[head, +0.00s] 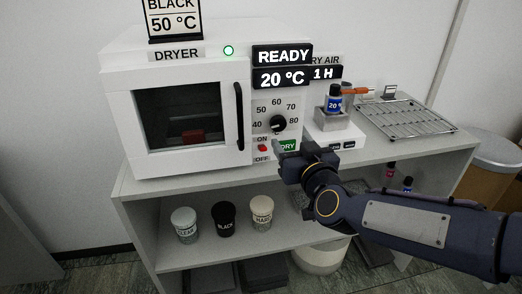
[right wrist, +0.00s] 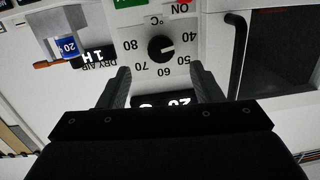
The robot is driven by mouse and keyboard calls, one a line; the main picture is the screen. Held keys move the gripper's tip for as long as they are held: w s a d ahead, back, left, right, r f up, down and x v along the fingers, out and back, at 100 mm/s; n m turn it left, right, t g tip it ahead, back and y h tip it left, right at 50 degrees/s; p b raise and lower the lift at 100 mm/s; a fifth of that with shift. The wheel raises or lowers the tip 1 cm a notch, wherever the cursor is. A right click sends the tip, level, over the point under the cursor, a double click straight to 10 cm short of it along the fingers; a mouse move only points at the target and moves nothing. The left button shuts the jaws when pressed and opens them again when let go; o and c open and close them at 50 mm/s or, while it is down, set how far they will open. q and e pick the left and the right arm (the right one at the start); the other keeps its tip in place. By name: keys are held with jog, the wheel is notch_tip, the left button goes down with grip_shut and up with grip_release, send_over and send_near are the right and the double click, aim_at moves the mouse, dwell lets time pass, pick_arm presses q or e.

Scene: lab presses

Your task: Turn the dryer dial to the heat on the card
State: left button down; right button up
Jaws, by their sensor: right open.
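The white dryer (head: 120,80) stands on the bench, its door closed. Its black dial (head: 278,123) sits on the panel right of the door, inside a scale from 40 to 80; it also shows upside down in the right wrist view (right wrist: 161,48). Its pale mark seems to point near 40. The card (head: 174,20) on top reads BLACK 50 °C. The display (head: 282,78) reads 20 °C, under READY. My right gripper (head: 303,149) is open and empty, in front of and below the dial, apart from it. In the right wrist view its fingers (right wrist: 162,84) frame the panel. My left gripper is out of view.
A black door handle (head: 239,116) stands left of the dial. ON/OFF and DRY (head: 288,146) buttons sit below it. Right are a stand with a small bottle (head: 334,101) and a wire rack (head: 405,118). Labelled cups (head: 224,219) stand on the shelf below.

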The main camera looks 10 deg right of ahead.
aim_at(279, 125)
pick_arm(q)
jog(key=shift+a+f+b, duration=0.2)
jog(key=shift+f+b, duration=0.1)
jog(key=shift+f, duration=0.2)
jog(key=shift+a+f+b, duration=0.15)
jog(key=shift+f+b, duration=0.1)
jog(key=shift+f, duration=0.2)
pick_arm(e)
jog(key=shift+t+h, duration=0.4)
jog(key=w, duration=0.6)
jog(key=w+a, duration=0.1)
jog(key=w, duration=0.2)
jog(key=shift+s, duration=0.1)
jog(key=c, duration=1)
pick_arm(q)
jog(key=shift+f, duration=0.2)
pick_arm(e)
jog(key=shift+f+m, duration=0.1)
jog(key=shift+m, duration=0.2)
